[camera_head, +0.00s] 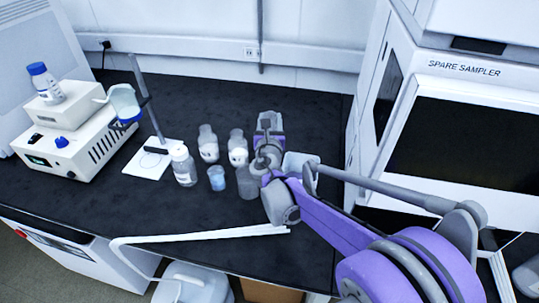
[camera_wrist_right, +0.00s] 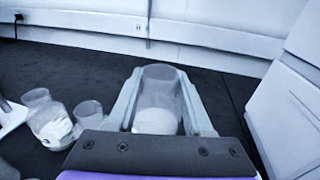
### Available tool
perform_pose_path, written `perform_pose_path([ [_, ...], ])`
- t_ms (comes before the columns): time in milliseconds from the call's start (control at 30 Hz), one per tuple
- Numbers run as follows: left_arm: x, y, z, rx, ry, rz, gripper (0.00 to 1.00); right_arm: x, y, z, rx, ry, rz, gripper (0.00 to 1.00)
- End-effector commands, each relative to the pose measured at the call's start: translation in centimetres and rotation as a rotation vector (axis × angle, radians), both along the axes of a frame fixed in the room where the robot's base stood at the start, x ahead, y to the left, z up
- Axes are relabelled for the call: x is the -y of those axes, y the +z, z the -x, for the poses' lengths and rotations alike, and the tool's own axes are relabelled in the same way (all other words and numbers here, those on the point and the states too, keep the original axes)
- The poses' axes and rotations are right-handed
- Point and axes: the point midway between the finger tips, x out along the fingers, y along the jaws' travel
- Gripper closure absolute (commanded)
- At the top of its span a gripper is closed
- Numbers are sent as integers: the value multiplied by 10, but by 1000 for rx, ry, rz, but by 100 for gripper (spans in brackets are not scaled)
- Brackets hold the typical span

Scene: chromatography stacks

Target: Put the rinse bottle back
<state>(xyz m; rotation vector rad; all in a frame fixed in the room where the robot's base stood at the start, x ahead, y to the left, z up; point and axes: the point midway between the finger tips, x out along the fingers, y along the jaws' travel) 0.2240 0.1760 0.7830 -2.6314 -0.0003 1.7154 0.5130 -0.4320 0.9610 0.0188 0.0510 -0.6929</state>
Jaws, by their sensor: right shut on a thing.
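My right gripper (camera_head: 269,124) is above the black bench, right of a group of bottles. In the right wrist view its fingers (camera_wrist_right: 160,108) stand on both sides of a clear bottle with a whitish lower part, and are shut on it. I take this as the rinse bottle (camera_wrist_right: 158,92); it looks upright. In the head view the gripper and arm mostly hide it. Whether its base touches the bench I cannot tell. My left gripper is not in view.
Labelled bottles (camera_head: 208,145) (camera_head: 237,150), a white-capped bottle (camera_head: 184,168) and a small beaker with blue liquid (camera_head: 217,179) stand left of the gripper. A stand (camera_head: 150,163) and instrument (camera_head: 78,140) are further left. The spare sampler (camera_head: 460,130) is at right. Bench behind is clear.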

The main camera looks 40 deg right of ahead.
Motion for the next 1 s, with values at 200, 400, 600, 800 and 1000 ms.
perform_pose_path([
  [200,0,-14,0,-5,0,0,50,0,-40,-1,0,0,0,100],
  [400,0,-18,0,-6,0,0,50,0,-55,-1,0,0,0,100],
  [600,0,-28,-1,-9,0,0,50,0,-83,-1,-1,1,1,100],
  [800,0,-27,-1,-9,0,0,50,0,-83,0,0,0,0,100],
  [1000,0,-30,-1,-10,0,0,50,0,-88,0,-1,0,1,100],
])
